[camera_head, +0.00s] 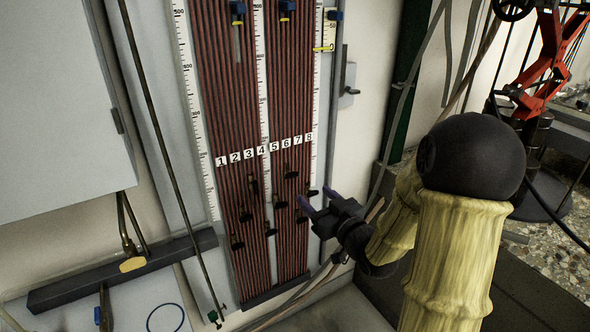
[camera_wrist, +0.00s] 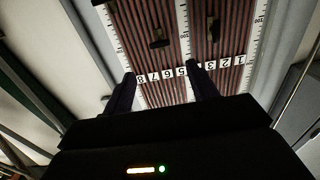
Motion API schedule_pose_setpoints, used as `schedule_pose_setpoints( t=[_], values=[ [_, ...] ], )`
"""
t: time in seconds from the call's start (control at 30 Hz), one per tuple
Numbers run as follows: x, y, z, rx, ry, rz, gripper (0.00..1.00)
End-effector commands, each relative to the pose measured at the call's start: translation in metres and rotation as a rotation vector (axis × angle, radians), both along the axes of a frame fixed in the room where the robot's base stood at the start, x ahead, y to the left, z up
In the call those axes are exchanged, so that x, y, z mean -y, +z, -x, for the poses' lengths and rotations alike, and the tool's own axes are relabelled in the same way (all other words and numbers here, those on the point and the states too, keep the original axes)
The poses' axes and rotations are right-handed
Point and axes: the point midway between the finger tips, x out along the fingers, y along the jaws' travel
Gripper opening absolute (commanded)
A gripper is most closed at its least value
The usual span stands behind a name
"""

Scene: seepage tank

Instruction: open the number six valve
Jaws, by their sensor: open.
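The number six valve (camera_head: 291,174) is a small black handle on the striped tube panel, under the label 6 (camera_head: 286,143). In the wrist view the panel is upside down, and this valve (camera_wrist: 160,44) sits above the number row, between the two finger directions. My gripper (camera_head: 318,198) is in front of the panel's right edge, lower and to the right of the valve in the head view. Its two dark fingers (camera_wrist: 163,87) are apart with nothing between them. The gripper looks clear of the valve; the exact depth gap cannot be told. Finger and palm hide part of the panel in the wrist view.
Several other black valves crowd close by, including those under label 5 (camera_head: 280,205), label 7 (camera_head: 301,218) and label 8 (camera_head: 312,192). A grey cabinet (camera_head: 60,100) is at left. A red jack-like frame (camera_head: 548,65) and hoses stand at right.

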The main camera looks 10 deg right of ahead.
Motion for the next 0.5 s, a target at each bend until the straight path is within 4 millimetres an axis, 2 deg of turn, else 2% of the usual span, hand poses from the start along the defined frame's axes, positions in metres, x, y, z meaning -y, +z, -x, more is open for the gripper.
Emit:
schedule_pose_setpoints(
  t=[0.5],
  values=[
    [-0.028, -0.002, -0.086, 0.004, 0.001, -0.001, 0.58]
  ],
)
